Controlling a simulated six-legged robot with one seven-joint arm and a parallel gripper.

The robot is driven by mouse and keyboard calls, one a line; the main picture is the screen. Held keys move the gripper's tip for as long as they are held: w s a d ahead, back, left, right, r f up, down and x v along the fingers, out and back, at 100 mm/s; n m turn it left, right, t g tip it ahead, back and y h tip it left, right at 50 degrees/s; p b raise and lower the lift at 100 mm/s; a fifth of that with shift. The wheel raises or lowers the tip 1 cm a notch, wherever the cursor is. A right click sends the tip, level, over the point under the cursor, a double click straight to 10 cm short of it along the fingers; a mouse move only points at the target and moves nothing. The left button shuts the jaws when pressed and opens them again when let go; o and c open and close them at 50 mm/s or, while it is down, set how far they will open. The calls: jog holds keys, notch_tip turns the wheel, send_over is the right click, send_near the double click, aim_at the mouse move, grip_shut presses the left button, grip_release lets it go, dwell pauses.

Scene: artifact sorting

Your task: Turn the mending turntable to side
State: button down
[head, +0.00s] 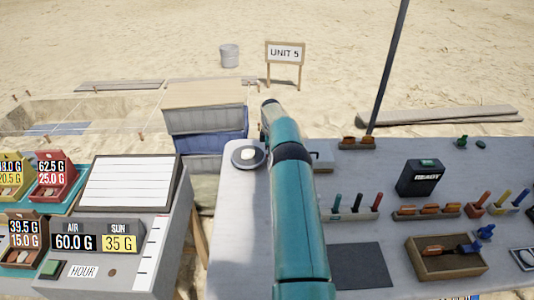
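A small round dark disc (248,157), which looks like the mending turntable, sits at the far left corner of the grey worktable (238,210). A pale rounded piece (248,155) lies on it. Any side marking on the disc is too small to read. My teal arm reaches forward over the table, just right of the disc, and hides part of the table behind it.
Right of my arm stand tool racks (354,213), a black READY box (420,178) and a wooden tray (446,258) with a brush. A dark mat (361,266) lies near the front. Stacked crates (205,118) stand behind the disc. A console (98,250) with number cards is at left.

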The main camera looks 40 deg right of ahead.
jog(key=shift+w, duration=0.1)
dwell(0.4)
jog(key=c, duration=1.4)
grip_release()
jog(key=shift+c, duration=0.2)
jog(key=shift+r, duration=0.15)
notch_tip(320, 180, up, 14)
jog(key=shift+f, duration=0.2)
